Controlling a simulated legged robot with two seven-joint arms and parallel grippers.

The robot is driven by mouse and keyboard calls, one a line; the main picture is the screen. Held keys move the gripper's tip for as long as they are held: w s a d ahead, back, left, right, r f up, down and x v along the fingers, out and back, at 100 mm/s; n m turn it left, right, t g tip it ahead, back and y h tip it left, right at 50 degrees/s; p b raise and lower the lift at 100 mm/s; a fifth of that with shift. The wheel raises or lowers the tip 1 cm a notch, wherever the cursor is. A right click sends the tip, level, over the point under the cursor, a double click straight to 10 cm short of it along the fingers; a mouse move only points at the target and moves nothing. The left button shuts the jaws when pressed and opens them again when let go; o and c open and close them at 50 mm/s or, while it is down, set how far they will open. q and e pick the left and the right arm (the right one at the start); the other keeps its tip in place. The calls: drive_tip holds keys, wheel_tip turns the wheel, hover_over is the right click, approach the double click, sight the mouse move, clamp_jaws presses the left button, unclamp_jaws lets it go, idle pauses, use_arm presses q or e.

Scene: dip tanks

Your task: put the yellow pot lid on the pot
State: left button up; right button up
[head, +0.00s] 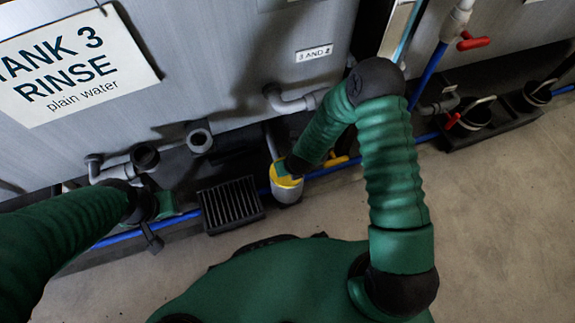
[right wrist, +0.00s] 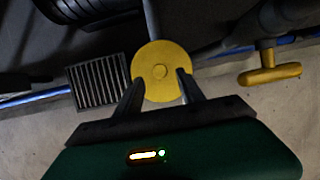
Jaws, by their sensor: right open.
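The yellow pot lid (head: 291,181) is a round disc with a small centre knob. In the head view it lies over the top of a light grey pot (head: 288,196) by the tank's foot; I cannot tell whether it is fully seated. In the right wrist view the lid (right wrist: 160,60) faces me and hides the pot. My right gripper (right wrist: 160,81) is open, its fingertips over the lid's near part, either side of the knob and apart from it. In the head view my right forearm partly covers the lid. My left gripper (head: 152,232) is low at left; its jaws are unclear.
A black slatted grate (head: 231,204) lies left of the pot. A blue hose (head: 330,171) runs along the tank's foot. A yellow valve handle (right wrist: 270,75) is right of the lid. Black cups (head: 476,114) stand farther right. Concrete floor (head: 500,220) is clear at right.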

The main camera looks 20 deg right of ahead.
drive_tip(key=s+d+r+n+p, duration=0.1)
drive_tip(key=s+r+n, duration=0.2)
drive_tip(key=r+n, duration=0.7)
drive_tip(key=s+r+n+p, duration=0.2)
drive_tip(key=s+r+n, duration=0.1)
drive_tip(key=r+n, duration=0.7)
use_arm(q)
drive_tip(key=v, duration=0.3)
drive_tip(key=shift+w+r, duration=0.35)
drive_tip(key=shift+r, duration=0.1)
use_arm(e)
drive_tip(key=s+d+r+n+g, duration=0.1)
drive_tip(key=s+d+r+n, duration=0.3)
drive_tip(key=n, duration=1.1)
drive_tip(key=s+r, duration=0.3)
drive_tip(key=shift+n+g, duration=0.3)
drive_tip(key=shift+g, duration=0.1)
drive_tip(key=shift+s+r, duration=0.1)
